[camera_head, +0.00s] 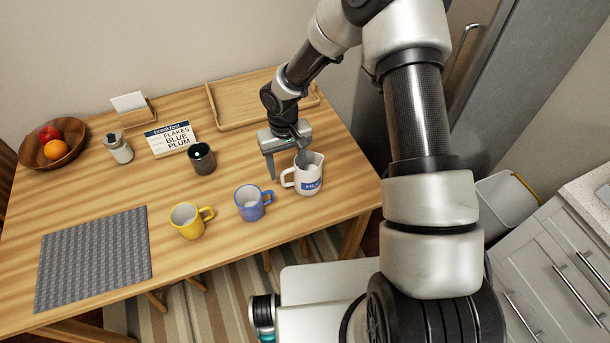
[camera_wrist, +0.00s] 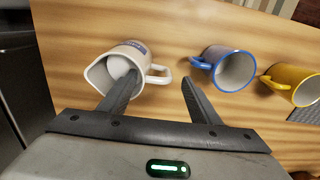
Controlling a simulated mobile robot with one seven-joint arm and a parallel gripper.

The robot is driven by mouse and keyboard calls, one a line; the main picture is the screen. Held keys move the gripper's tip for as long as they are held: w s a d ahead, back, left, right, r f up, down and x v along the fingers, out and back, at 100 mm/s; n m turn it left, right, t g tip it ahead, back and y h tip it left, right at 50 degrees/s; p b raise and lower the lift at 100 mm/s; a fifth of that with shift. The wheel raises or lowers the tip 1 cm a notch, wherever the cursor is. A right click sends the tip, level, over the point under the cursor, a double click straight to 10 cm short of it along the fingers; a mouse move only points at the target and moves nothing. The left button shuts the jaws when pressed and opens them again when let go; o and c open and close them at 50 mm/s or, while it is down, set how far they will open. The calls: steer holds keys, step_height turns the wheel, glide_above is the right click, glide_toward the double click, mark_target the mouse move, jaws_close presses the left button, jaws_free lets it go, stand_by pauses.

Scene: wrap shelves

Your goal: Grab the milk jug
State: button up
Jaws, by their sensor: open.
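The milk jug (camera_head: 309,183) is white with a blue label and stands upright near the right front edge of the wooden table. Its handle is on the left in the head view. In the wrist view the jug (camera_wrist: 126,51) is at the left, and its handle (camera_wrist: 160,74) points right. My gripper (camera_head: 287,170) is open around the handle side. In the wrist view my gripper (camera_wrist: 160,80) has its left finger over the jug's mouth and its right finger beyond the handle. Contact with the jug cannot be told.
A blue mug (camera_head: 249,205) and a yellow mug (camera_head: 187,223) stand left of the jug. A grey placemat (camera_head: 95,258) lies front left.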

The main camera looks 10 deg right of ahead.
steer(key=shift+f, duration=0.9)
steer(key=shift+c, duration=0.4)
jaws_close()
steer(key=shift+r, duration=0.1)
steer(key=shift+w+r, duration=0.1)
steer(key=shift+r, duration=0.05)
